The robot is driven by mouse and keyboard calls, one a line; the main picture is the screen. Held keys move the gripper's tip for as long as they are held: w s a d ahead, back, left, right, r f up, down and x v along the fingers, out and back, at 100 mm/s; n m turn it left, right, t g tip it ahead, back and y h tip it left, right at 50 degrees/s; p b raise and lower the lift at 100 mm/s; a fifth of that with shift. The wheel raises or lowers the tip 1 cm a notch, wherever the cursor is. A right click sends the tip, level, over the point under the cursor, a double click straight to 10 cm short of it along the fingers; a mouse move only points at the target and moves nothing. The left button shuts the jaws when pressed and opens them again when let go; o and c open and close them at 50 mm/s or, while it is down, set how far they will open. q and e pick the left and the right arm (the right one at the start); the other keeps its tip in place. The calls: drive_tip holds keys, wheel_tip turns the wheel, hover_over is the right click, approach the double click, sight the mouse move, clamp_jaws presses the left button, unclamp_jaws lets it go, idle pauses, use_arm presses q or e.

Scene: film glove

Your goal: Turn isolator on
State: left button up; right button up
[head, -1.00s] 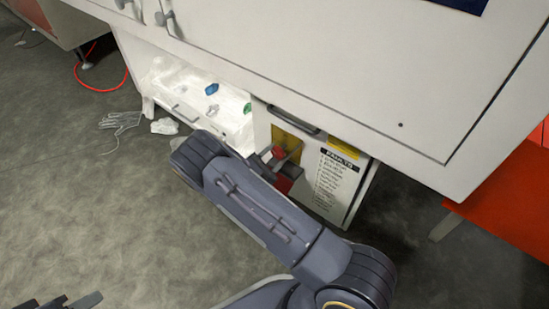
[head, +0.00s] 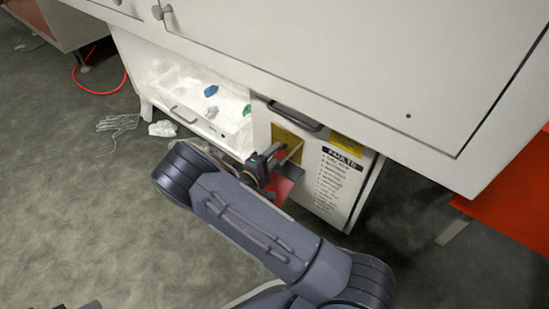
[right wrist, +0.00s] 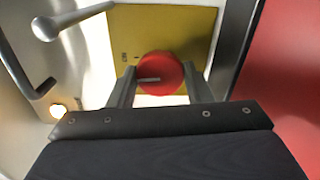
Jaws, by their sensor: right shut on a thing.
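The isolator is a round red knob (right wrist: 160,74) on a yellow plate (right wrist: 190,25), with a grey mark lying about level across its face. The knob also shows small in the head view (head: 281,154), on the yellow plate (head: 286,136) of the white cabinet front. My right gripper (right wrist: 161,84) is shut on the knob, one finger on each side of it. In the head view the right gripper (head: 277,161) is partly hidden by its own wrist. Only a dark sliver of my left gripper (head: 84,306) shows at the bottom left edge; its jaws are cut off.
A "FAULTS" list (head: 338,180) is on the cabinet to the right of the knob. A dark handle (head: 295,117) is above the plate. A glove (head: 118,123) lies on the floor. A worktop overhangs above.

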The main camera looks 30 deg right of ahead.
drive_tip(key=shift+m, duration=0.6)
drive_tip(key=o, duration=1)
drive_tip(key=p+v, duration=0.2)
drive_tip(key=v, duration=0.6)
